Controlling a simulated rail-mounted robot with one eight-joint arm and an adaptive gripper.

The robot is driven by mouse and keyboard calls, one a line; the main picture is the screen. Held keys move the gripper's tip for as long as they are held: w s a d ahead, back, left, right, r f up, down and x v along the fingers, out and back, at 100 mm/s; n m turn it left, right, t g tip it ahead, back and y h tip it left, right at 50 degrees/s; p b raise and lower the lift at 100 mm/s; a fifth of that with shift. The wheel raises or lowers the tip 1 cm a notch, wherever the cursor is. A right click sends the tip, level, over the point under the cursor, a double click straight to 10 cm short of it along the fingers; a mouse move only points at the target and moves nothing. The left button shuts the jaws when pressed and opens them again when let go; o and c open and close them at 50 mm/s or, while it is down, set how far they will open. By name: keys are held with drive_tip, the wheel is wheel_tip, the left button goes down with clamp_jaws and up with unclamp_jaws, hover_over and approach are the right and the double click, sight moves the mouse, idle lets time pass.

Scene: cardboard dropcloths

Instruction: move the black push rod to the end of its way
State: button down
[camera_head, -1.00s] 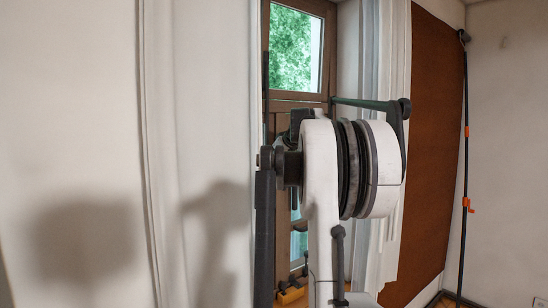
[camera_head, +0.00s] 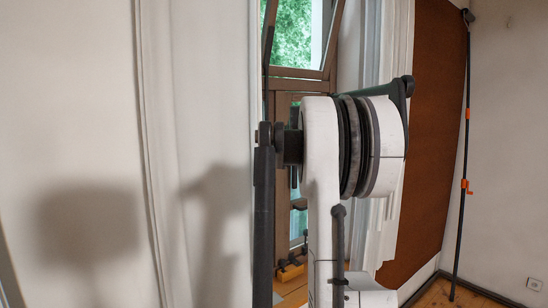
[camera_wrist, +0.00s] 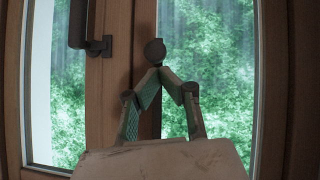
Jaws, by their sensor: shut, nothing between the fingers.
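A thin black rod (camera_head: 266,52) runs upright along the left side of the window in the head view; I take it for the push rod. Its lower part is hidden behind my arm. The upper window sash (camera_head: 297,72) stands tilted out of its frame. In the wrist view my gripper (camera_wrist: 166,70) is shut and empty, its fingertips together just below a round dark knob (camera_wrist: 154,51) on the wooden upright. I cannot tell whether they touch it. A dark handle-like part (camera_wrist: 78,24) with a bracket is at upper left. The head view hides my gripper.
Wooden window bars (camera_wrist: 118,75) and glass panes (camera_wrist: 210,60) lie close before my gripper. A black pole (camera_head: 462,150) with orange clips stands farther right.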

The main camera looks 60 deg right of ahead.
drive_tip(key=r+v, duration=0.1)
drive_tip(key=v, duration=1.1)
drive_tip(key=shift+w+d, duration=0.2)
drive_tip(key=shift+w, duration=0.25)
drive_tip(key=shift+r, duration=0.1)
